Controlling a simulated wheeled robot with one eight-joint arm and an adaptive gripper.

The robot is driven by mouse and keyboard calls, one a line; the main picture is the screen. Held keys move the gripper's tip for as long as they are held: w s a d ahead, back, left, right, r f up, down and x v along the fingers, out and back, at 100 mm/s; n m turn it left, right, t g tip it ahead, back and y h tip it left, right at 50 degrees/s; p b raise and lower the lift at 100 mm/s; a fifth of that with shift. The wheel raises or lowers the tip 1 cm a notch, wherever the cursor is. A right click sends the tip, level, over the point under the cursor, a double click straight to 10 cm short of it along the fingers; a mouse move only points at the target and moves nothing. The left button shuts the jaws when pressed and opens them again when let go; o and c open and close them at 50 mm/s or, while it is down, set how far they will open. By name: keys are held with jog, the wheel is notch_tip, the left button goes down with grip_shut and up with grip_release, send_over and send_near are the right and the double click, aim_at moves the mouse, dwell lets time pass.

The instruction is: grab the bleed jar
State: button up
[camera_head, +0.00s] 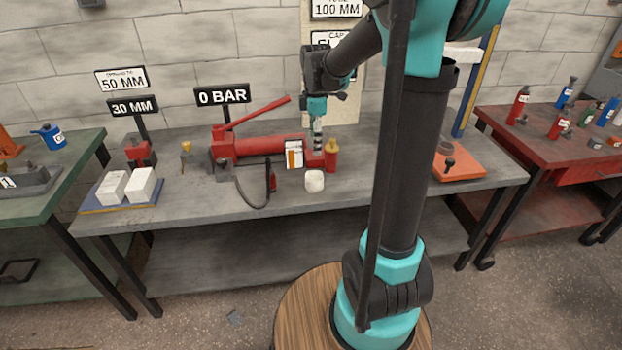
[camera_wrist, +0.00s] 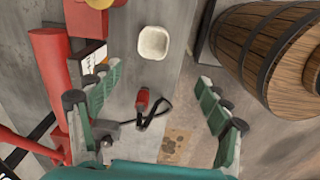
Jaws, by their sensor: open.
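I take the small white open-topped cup (camera_head: 314,181) to be the bleed jar. It stands upright near the front of the grey bench in the head view, right of a black hose and in front of the red pump. In the wrist view the white jar (camera_wrist: 153,42) shows from above, beyond the fingertips near the top of the picture. My gripper (camera_head: 317,145) points down above the bench, behind the jar in the head view. In the wrist view my gripper (camera_wrist: 155,100) has its green fingers spread wide, with nothing held between them. The jar is apart from the fingers.
The red pump (camera_head: 270,146) with its raised lever lies close on the left.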

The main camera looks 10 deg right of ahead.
jog(key=w, duration=0.1)
send_near(314, 179)
jog(key=s+f, duration=0.2)
jog(key=s, duration=0.1)
jog(key=shift+a+f+n, duration=0.1)
jog(key=shift+a+n, duration=0.3)
jog(key=shift+w+d+f, duration=0.1)
jog(key=shift+f, duration=1.2)
jog(key=shift+w+d+f, duration=0.1)
jog(key=shift+f, duration=1.25)
jog(key=shift+c, duration=0.5)
jog(key=c, duration=1.2)
jog(key=shift+o, duration=0.2)
